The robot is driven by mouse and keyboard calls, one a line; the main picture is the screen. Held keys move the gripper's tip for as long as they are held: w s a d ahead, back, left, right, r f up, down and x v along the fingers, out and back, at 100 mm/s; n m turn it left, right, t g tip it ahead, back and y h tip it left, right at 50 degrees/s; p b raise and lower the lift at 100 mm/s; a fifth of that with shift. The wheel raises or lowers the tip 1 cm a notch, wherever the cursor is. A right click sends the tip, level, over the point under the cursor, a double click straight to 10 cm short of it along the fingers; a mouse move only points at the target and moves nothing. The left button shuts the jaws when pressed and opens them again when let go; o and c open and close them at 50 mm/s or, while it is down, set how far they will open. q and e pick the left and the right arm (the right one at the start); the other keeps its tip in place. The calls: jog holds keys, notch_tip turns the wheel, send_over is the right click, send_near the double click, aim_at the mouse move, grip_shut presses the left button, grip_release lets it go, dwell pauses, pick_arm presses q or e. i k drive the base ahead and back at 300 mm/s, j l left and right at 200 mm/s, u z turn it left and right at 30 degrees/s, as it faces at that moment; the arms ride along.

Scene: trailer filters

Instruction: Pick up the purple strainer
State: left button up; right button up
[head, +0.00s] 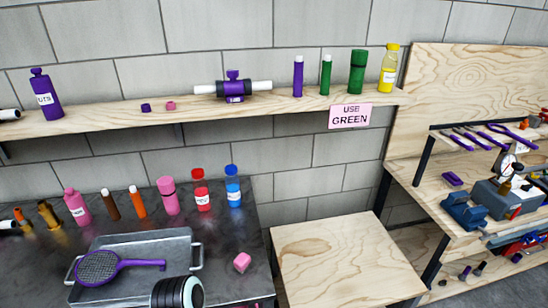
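The purple strainer (98,268) lies in a grey metal tray (172,241) on the dark countertop at the lower left of the head view. Its round mesh head is at the left, over the tray's left side, and its handle points right. Neither of my grippers can be made out. A rounded black and white part, which looks like a piece of my arm, shows at the bottom edge in front of the tray and hides part of its front.
Several bottles and tubes, including a pink bottle (77,206) and a blue-capped bottle (233,186), stand behind the tray. A bare wooden table (345,255) stands further right. A shelf (200,108) runs above.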

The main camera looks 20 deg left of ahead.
aim_at(97, 268)
jog(key=u, duration=2.15)
jog(key=i+j, duration=0.1)
jog(key=j, duration=0.35)
jog(key=i, duration=0.05)
